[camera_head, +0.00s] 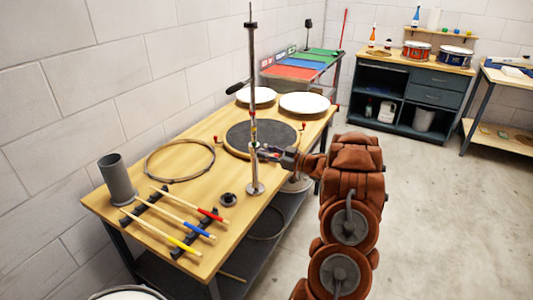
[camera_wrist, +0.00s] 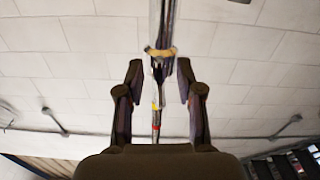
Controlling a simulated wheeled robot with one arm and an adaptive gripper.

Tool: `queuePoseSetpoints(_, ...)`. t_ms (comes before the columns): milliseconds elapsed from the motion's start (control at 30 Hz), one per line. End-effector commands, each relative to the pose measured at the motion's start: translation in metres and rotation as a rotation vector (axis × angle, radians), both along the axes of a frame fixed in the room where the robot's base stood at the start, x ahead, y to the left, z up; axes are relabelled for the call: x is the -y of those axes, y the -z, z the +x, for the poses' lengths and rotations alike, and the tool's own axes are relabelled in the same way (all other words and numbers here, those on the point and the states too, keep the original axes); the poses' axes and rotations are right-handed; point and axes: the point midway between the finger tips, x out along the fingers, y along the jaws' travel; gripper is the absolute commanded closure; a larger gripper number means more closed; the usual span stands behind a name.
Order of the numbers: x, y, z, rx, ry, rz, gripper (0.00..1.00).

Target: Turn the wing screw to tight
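A chrome stand (camera_head: 253,80) rises upright from a round foot near the front edge of the wooden bench; its pole also shows in the wrist view (camera_wrist: 163,20). A brass-coloured, wing-shaped piece (camera_wrist: 160,52), which looks like the wing screw, sits across the pole in the wrist view. My gripper (camera_wrist: 158,68) is open, one finger on each side of the pole line, with the wing piece just beyond the fingertips. No contact is visible. In the head view my gripper (camera_head: 266,151) is at the pole, hiding the screw. Small red and yellow marks show on the pole.
The bench (camera_head: 180,155) holds a dark round pad (camera_head: 262,137), a hoop (camera_head: 180,160), white drumheads (camera_head: 304,103), a grey cylinder (camera_head: 117,179) and coloured sticks (camera_head: 175,205) on racks. A dark cabinet (camera_head: 415,90) stands at the back. The floor at right is clear.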

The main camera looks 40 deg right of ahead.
Motion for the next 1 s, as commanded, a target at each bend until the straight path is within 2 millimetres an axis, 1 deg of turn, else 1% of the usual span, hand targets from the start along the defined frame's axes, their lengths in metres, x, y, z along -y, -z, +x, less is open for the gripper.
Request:
queuePoseSetpoints(167,0.003,0.000,-0.007,0.000,0.002,0.000,0.64)
queuePoseSetpoints(267,0.007,0.000,-0.018,-0.001,0.004,0.000,0.64)
queuePoseSetpoints(500,0.021,-0.001,-0.063,0.001,0.005,-0.001,0.64)
queuePoseSetpoints(700,0.030,0.000,-0.095,0.000,0.004,-0.001,0.64)
queuePoseSetpoints(833,0.033,0.000,-0.108,-0.002,0.002,-0.001,0.64)
queuePoseSetpoints(1000,0.035,0.000,-0.115,-0.001,0.001,0.000,0.64)
